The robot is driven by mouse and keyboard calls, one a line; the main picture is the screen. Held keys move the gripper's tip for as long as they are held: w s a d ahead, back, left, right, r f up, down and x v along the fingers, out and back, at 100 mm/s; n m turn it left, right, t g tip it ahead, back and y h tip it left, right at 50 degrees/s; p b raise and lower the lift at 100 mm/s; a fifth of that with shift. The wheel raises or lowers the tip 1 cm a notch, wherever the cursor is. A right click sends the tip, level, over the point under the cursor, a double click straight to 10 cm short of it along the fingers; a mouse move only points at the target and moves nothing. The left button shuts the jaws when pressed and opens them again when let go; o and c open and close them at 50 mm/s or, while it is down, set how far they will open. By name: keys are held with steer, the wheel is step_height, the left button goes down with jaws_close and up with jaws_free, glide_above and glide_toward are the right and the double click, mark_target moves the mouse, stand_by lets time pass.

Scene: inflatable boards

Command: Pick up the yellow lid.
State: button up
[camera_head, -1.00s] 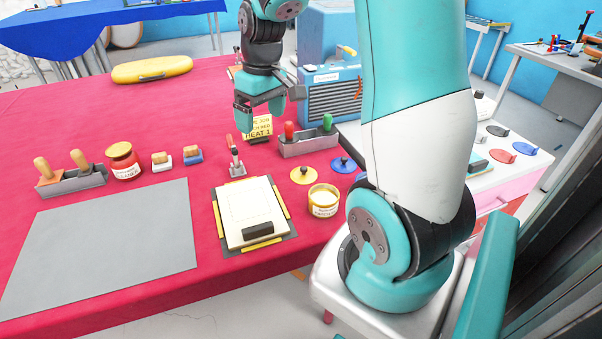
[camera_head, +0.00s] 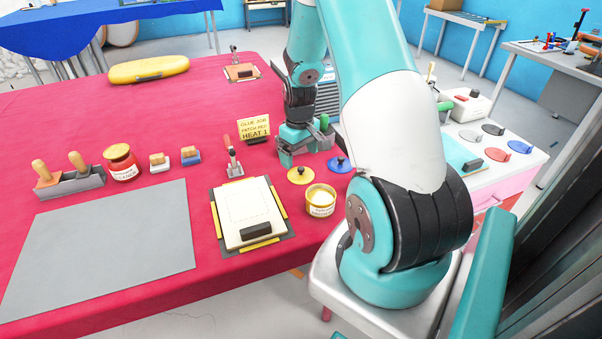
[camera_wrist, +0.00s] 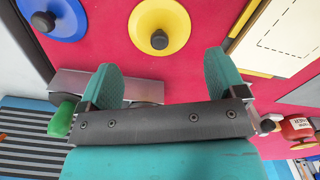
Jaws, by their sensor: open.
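The yellow lid (camera_head: 301,175) is a flat disc with a dark knob, lying on the red cloth beside an open jar (camera_head: 321,200). In the wrist view the yellow lid (camera_wrist: 160,26) shows at top centre, ahead of the fingertips. My gripper (camera_head: 297,157) is just behind the lid in the head view, above the table. Its two teal fingers (camera_wrist: 165,75) are apart with nothing between them. I cannot tell the exact height above the cloth.
A blue lid (camera_head: 340,164) lies right of the yellow one. A clipboard-like board (camera_head: 246,213) lies to the left. A grey tray with a green handle (camera_wrist: 62,118) is close to my gripper.

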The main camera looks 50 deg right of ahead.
mark_target(301, 168)
steer(key=f, duration=0.3)
steer(key=f+p, duration=0.1)
steer(key=f, duration=0.1)
steer(key=shift+s+f, duration=0.1)
steer(key=shift+s, duration=0.15)
steer(key=shift+s+a, duration=0.1)
jaws_close()
